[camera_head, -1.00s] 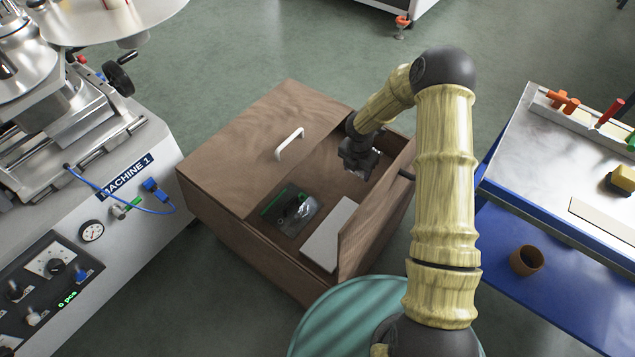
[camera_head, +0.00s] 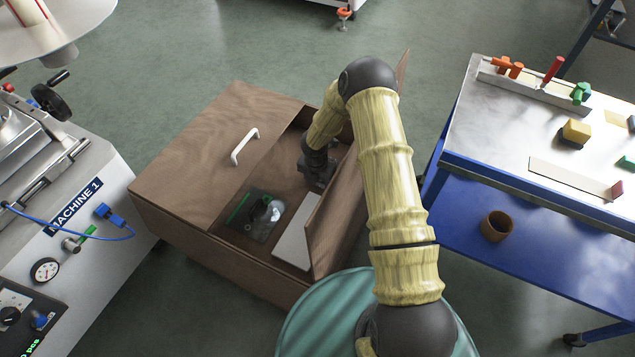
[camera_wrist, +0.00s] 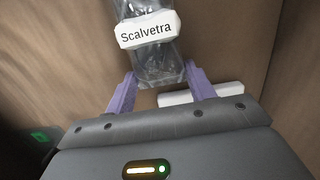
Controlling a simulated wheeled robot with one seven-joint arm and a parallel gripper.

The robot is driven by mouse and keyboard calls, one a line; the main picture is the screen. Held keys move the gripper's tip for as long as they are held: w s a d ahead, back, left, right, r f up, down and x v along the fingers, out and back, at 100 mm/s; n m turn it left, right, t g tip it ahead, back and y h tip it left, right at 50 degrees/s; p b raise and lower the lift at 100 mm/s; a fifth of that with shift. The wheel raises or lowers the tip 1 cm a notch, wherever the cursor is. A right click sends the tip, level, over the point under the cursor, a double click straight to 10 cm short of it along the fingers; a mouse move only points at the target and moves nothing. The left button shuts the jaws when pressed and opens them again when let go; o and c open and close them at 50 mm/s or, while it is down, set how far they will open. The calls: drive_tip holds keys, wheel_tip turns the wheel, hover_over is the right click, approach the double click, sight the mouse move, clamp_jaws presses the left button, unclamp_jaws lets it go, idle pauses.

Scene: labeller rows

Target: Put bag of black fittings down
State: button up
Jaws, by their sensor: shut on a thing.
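My gripper (camera_head: 318,180) is inside the open part of a wooden box (camera_head: 185,195). In the wrist view its two purple fingers (camera_wrist: 161,75) are shut on a clear bag with dark grey contents (camera_wrist: 155,62), with a white label reading "Scalvetra". The bag's far end runs out of the picture, and I cannot tell whether it touches the box floor. In the head view my gripper and arm largely hide it. Another clear bag with a green strip and dark contents (camera_head: 256,216) lies flat in the box, nearer and to the left of my gripper.
A white block (camera_head: 297,240) lies in the box beside the open lid flap (camera_head: 335,215). The box's left lid with a white handle (camera_head: 245,147) is shut. Machine 1 (camera_head: 75,210) stands left; a steel-topped blue bench (camera_head: 500,135) with a brown cup (camera_head: 497,226) stands right.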

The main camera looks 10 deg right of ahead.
drive_tip(key=shift+w+f, duration=0.1)
drive_tip(key=shift+w, duration=0.05)
drive_tip(key=shift+a, duration=0.25)
drive_tip(key=o, duration=0.7)
drive_tip(key=shift+d+f, duration=0.15)
drive_tip(key=shift+c, duration=0.2)
drive_tip(key=o, duration=0.4)
drive_tip(key=shift+d, duration=0.15)
drive_tip(key=shift+s+d, duration=0.15)
drive_tip(key=shift+s, duration=0.05)
drive_tip(key=shift+a+r, duration=0.2)
drive_tip(key=shift+r, duration=0.2)
wheel_tip(320, 180, up, 11)
drive_tip(key=s+p, duration=0.1)
drive_tip(key=p, duration=0.2)
drive_tip(key=shift+a+r, duration=0.2)
drive_tip(key=shift+a, duration=0.15)
